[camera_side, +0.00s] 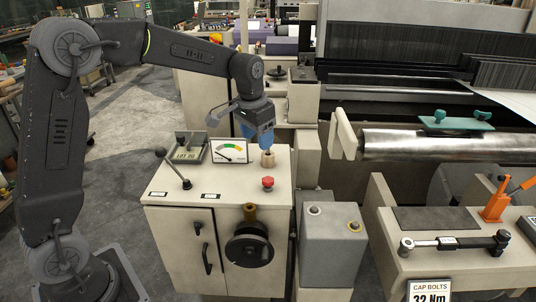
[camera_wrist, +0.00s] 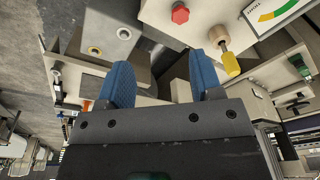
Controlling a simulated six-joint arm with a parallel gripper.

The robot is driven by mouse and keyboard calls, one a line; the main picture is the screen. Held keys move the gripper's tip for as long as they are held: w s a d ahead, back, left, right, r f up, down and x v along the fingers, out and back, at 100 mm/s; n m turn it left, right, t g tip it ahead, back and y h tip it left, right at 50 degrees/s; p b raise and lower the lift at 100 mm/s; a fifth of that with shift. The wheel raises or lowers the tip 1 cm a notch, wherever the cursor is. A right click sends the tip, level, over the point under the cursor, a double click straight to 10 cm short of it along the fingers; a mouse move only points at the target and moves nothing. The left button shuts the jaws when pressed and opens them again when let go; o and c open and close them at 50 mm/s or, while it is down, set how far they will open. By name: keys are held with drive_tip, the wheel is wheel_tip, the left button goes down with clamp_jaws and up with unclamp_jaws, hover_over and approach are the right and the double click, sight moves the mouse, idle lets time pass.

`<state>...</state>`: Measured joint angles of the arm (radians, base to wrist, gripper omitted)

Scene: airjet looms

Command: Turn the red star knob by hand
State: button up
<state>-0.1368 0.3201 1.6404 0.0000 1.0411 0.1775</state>
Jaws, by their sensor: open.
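The red star knob (camera_side: 267,183) stands on the top of a cream cabinet (camera_side: 212,200), near its front right. In the wrist view it shows at the top edge (camera_wrist: 180,12), ahead of my fingers and clear of them. My gripper (camera_side: 268,150) hangs over the back right of the cabinet top, above and behind the knob in the side view. Its two blue fingers stand apart with nothing between them in the wrist view (camera_wrist: 161,66).
A tan post (camera_side: 267,159) stands behind the knob, close below my fingers. A gauge (camera_side: 230,151) and a black-knobbed lever (camera_side: 174,168) are to its left. A black handwheel (camera_side: 249,246) is on the cabinet front. A grey button box (camera_side: 333,245) stands at right.

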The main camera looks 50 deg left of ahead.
drive_tip(key=g, duration=0.2)
hover_over(268, 179)
wheel_tip(268, 179, down, 11)
drive_tip(key=shift+a+r, duration=0.1)
drive_tip(key=shift+r, duration=0.05)
drive_tip(key=shift+f, duration=3.9)
drive_tip(key=c, duration=0.7)
drive_tip(key=shift+o, duration=0.2)
